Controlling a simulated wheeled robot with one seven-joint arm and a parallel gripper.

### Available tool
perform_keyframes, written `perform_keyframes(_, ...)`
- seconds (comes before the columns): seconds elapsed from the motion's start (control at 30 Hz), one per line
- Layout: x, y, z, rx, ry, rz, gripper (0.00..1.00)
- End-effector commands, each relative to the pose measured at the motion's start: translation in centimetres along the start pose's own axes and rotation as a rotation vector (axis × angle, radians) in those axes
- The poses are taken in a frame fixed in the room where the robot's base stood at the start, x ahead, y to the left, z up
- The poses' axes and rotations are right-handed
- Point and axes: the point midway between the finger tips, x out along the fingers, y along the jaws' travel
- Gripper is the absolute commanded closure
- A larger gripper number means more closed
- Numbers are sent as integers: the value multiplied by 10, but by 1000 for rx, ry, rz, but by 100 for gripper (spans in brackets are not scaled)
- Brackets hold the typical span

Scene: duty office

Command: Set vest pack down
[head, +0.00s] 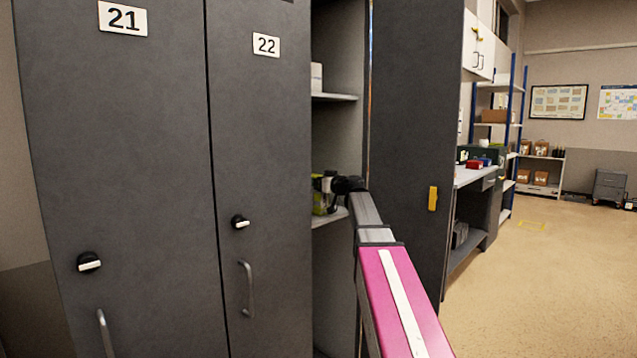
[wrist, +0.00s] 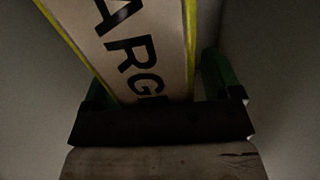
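The vest pack (head: 320,200), yellow-green in the head view, is at the lower shelf (head: 330,218) of the open locker, partly hidden by my gripper (head: 328,183). I cannot tell whether its base touches the shelf. In the wrist view the pack (wrist: 140,50) shows a pale face with dark letters "ARG" and yellow edges. The green fingers of my gripper (wrist: 160,90) stand on either side of it. The left finger looks close to the pack; a narrow dark gap seems to show at the right one. Whether they press on it is unclear.
Closed grey lockers 21 (head: 120,180) and 22 (head: 265,150) stand left of the opening. A dark panel (head: 415,130) with a yellow tag bounds it on the right. A white item (head: 316,76) sits on the upper shelf (head: 335,97). Open floor (head: 540,280) lies at right.

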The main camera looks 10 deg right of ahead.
Motion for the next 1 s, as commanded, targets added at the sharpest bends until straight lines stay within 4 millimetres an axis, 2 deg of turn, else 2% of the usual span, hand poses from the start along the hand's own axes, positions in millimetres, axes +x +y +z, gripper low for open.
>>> perform_keyframes(0.23, 0, 0, -2, -1, 0, 0, 16)
perform_keyframes(0.33, -10, -1, -2, 0, 0, 1, 16)
perform_keyframes(0.8, -97, -2, -1, -1, 0, 1, 16)
perform_keyframes(1.0, -117, 0, -2, 0, 0, 1, 16)
